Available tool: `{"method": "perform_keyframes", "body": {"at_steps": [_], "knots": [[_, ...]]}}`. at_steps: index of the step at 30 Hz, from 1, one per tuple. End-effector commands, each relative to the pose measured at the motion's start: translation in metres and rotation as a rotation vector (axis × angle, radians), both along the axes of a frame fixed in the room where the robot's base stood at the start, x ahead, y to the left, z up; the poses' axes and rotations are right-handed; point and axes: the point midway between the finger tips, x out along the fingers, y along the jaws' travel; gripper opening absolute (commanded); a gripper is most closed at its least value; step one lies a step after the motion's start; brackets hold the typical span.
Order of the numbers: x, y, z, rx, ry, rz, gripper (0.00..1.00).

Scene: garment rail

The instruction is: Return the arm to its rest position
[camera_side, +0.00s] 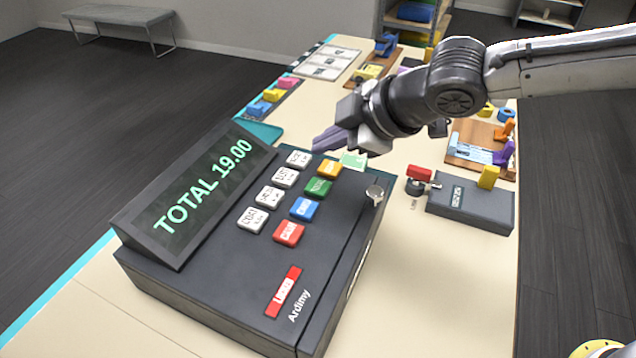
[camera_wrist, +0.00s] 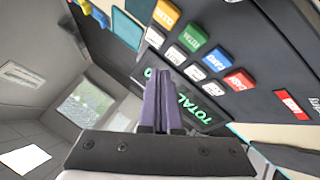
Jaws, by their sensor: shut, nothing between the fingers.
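My gripper (camera_side: 328,140) is shut and empty, with its purple fingers together above the far edge of the cash register. In the wrist view my gripper (camera_wrist: 162,80) also shows its two fingers pressed side by side. My arm reaches in from the right side of the side view. The dark cash register (camera_side: 200,287) stands at the front left, its display (camera_side: 200,190) reading TOTAL 19.00. White, yellow, green, blue and red keys (camera_side: 318,186) sit on its top. The register's keys (camera_wrist: 193,38) also show in the wrist view.
A dark box (camera_side: 470,204) with a yellow block and a red-topped piece (camera_side: 418,174) beside it stand right of the register. Boards with coloured pieces (camera_side: 480,145) lie behind. A bench (camera_side: 120,15) stands at the far wall. The table's front right is clear.

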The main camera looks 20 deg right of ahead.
Motion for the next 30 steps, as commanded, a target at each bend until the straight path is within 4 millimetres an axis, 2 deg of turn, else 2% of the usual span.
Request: {"method": "perform_keyframes", "body": {"at_steps": [15, 17, 19, 20, 23, 25, 28, 30], "knots": [[0.000, -0.001, 0.000, 0.000, 0.000, -0.002, 0.00], [0.003, -0.005, 0.001, 0.001, -0.002, -0.011, 0.00], [0.010, -0.018, 0.010, 0.013, -0.015, -0.037, 0.00], [0.014, -0.025, 0.018, 0.021, -0.027, -0.052, 0.00], [0.021, -0.067, 0.052, 0.058, -0.073, -0.126, 0.00], [0.016, -0.110, 0.074, 0.087, -0.093, -0.204, 0.00], [-0.005, -0.174, 0.094, 0.129, -0.095, -0.335, 0.00], [-0.030, -0.216, 0.101, 0.162, -0.082, -0.437, 0.00]]}}
